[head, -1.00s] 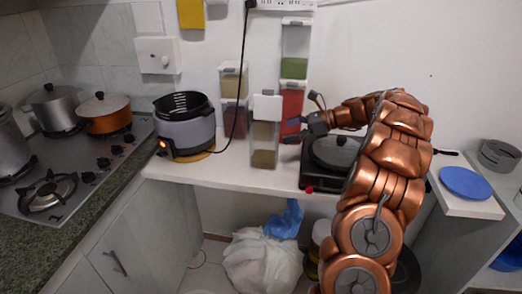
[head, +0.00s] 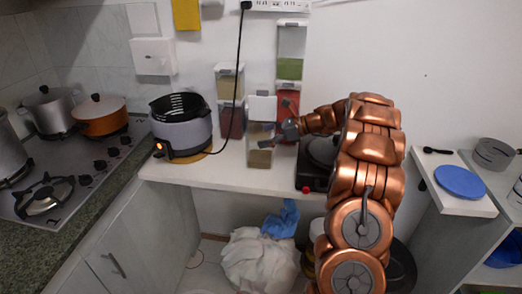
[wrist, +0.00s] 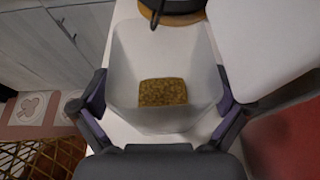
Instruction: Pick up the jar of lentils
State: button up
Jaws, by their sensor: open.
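A clear, tapered jar with a white lid (head: 262,107) stands at the front of the shelf, with brownish-green grains that look like lentils low inside it (head: 260,157). In the wrist view the jar (wrist: 160,55) fills the middle, its grains at the bottom. My gripper (head: 274,136) is at the jar's right side in the head view. In the wrist view its open fingers (wrist: 164,95) lie on either side of the jar. I cannot tell whether they touch it.
Jars with tan (head: 228,84) and dark red (head: 231,122) contents are stacked behind left. Jars with green (head: 291,68) and red (head: 288,101) contents are stacked close behind right. A grey fryer (head: 183,130) stands left, and a black hot plate (head: 310,176) lies under my arm.

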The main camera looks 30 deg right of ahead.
jog(key=c, duration=1.5)
jog(key=shift+r, duration=0.1)
jog(key=shift+c, duration=0.3)
